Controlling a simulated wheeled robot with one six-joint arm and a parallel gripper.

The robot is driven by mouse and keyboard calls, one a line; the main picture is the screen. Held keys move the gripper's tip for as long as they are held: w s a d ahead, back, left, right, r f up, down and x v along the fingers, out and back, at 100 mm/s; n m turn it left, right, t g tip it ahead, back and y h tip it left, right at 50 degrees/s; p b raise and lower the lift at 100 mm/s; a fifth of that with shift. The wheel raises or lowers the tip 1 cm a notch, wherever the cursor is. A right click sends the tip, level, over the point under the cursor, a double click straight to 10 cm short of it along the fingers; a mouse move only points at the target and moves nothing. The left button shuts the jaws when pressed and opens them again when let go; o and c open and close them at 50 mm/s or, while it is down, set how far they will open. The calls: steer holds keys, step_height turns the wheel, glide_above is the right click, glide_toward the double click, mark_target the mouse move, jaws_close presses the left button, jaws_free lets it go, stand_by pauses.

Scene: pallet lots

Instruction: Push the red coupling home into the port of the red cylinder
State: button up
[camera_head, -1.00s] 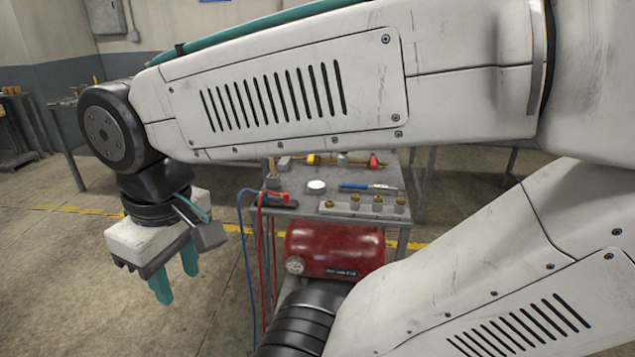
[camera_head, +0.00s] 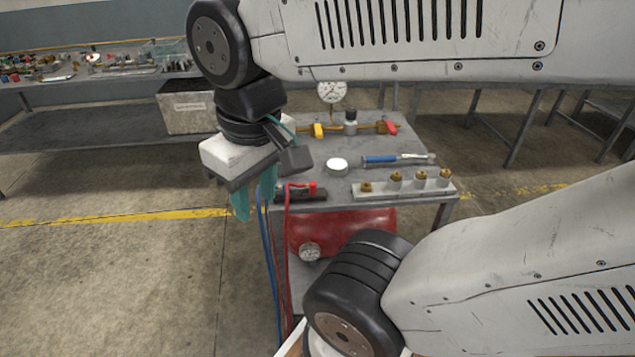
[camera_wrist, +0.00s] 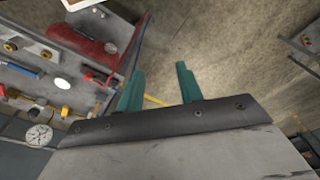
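The red cylinder (camera_head: 345,226) lies under the top of a grey cart, with a round gauge (camera_head: 310,252) at its left end. It also shows in the wrist view (camera_wrist: 82,28). Its port cannot be made out. A small red piece, apparently the red coupling (camera_head: 312,188), sits on a dark holder (camera_head: 300,196) at the cart top's front left, where the red hose (camera_head: 289,235) hangs down. My gripper (camera_head: 254,210) points down beside the cart's left edge. In the wrist view its teal fingers (camera_wrist: 160,75) are apart with nothing between them.
The cart top (camera_head: 385,148) carries a white disc (camera_head: 337,165), a blue-handled tool (camera_head: 385,160), a strip of brass fittings (camera_head: 405,187) and a yellow-and-red valve assembly (camera_head: 350,127). A blue hose (camera_head: 268,250) hangs at the cart's left. Floor left of the cart is clear.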

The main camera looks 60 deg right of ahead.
steer(key=shift+o, duration=0.3)
steer(key=shift+a, duration=0.1)
steer(key=shift+o, duration=0.7)
steer(key=m+g, duration=0.1)
steer(key=m, duration=1.1)
glide_above(314, 184)
steer(key=f, duration=1.6)
steer(key=shift+a+f, duration=0.25)
steer(key=shift+f, duration=0.15)
steer(key=shift+d+f, duration=0.15)
steer(key=shift+d, duration=0.05)
steer(key=shift+f, duration=1.25)
